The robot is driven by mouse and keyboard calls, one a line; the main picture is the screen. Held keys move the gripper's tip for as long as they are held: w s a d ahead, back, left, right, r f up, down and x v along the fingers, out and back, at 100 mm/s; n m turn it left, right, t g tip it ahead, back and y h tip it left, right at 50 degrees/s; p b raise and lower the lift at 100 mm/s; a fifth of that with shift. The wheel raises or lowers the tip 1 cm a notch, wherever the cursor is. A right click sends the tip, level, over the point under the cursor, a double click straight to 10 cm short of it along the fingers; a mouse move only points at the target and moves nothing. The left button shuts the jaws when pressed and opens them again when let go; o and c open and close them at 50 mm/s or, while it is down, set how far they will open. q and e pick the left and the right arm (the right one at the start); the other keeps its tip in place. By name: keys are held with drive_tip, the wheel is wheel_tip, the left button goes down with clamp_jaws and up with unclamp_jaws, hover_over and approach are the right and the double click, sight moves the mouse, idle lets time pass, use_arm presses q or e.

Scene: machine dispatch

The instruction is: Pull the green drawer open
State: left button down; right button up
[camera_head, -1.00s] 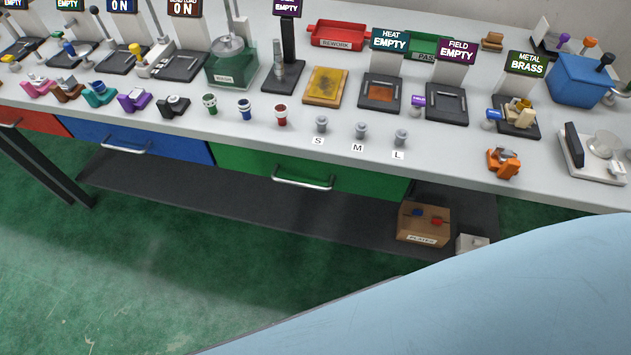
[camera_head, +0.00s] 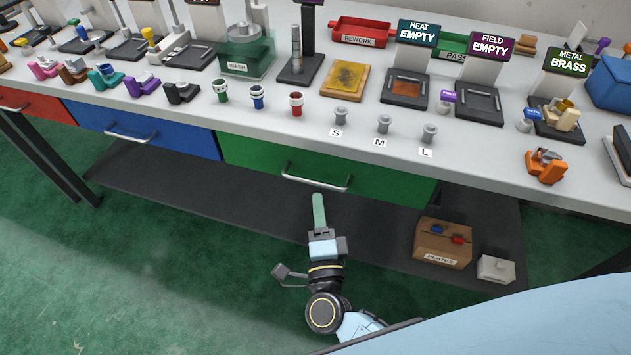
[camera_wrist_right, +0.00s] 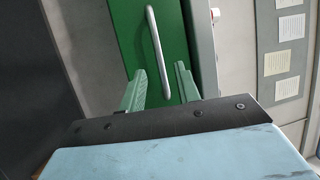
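The green drawer (camera_head: 265,165) is under the front edge of the table, in the middle, and is shut. Its silver bar handle (camera_head: 316,183) runs along its front. My left gripper is not in view.
A blue drawer (camera_head: 150,135) is to the left of the green one. A dark shelf (camera_head: 220,195) runs below, with a cardboard box (camera_head: 443,245) and a small white box (camera_head: 496,268) at its right. Small S, M and L pegs stand on the table (camera_head: 300,128) above.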

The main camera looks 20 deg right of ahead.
sight(315, 181)
drive_tip(key=x, duration=0.6)
drive_tip(key=shift+w, duration=0.35)
clamp_jaws()
